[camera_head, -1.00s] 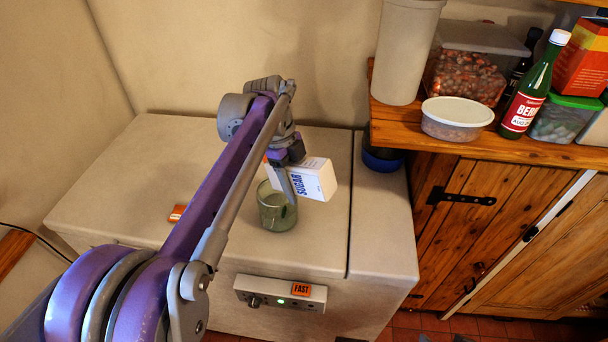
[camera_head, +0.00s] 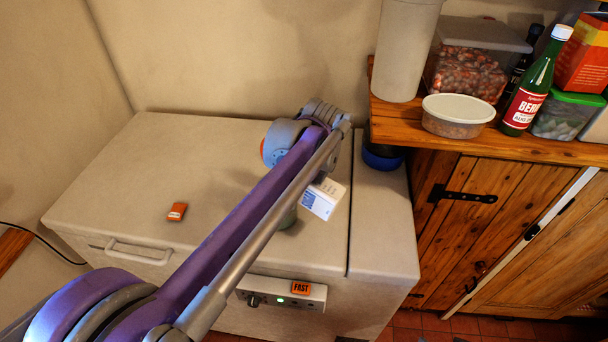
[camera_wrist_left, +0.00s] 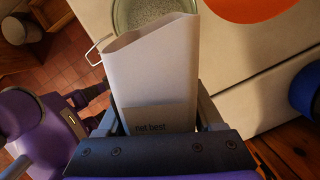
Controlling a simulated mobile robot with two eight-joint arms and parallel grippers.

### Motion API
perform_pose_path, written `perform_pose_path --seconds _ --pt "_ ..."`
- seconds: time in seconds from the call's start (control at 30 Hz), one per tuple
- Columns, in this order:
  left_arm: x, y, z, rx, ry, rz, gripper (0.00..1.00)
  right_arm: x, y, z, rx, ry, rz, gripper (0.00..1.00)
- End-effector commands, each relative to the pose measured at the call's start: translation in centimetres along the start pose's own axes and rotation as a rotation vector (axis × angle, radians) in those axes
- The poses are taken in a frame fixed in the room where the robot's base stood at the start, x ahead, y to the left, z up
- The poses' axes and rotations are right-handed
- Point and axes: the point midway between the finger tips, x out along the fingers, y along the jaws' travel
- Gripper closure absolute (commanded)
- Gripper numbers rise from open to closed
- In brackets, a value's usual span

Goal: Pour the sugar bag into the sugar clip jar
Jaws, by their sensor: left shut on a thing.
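The white sugar bag (camera_head: 323,199) is tilted in my left gripper, above the chest top beside the jar. The gripper's fingers are hidden behind my arm in the head view. In the left wrist view, my left gripper (camera_wrist_left: 158,125) is shut on the bag (camera_wrist_left: 150,75), with a finger on each side. The bag's far end overlaps the rim of the round glass jar (camera_wrist_left: 150,12) there. The green glass jar (camera_head: 288,218) stands on the chest, mostly hidden by my arm. I cannot tell whether sugar is flowing. My right gripper is not in view.
The pale chest (camera_head: 110,195) has a small orange box (camera_head: 177,211) on its left part. A blue tub (camera_head: 382,158) stands at its right end. The wooden shelf (camera_head: 480,140) at right holds a lidded tub (camera_head: 457,116) and a green bottle (camera_head: 525,95).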

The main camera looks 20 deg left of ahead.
Motion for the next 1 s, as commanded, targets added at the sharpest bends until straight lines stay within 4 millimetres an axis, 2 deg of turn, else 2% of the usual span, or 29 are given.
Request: perform_pose_path --seconds 0.03,0.13,0.47,0.8,1.0 --pt "0.6 0.1 -0.3 0.004 -0.036 0.003 1.00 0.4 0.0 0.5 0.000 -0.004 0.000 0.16" --pt "0.6 0.1 -0.2 0.000 -0.078 0.001 1.00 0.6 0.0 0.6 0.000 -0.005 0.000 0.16" --pt "0.6 0.0 -0.3 0.001 -0.109 0.003 1.00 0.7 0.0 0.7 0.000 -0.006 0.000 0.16" --pt "1.7 0.0 -1.2 0.005 -0.509 0.001 1.00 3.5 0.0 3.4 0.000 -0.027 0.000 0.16" --pt "1.4 0.0 -1.0 -0.001 -0.607 0.002 1.00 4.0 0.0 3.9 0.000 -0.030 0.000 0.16"
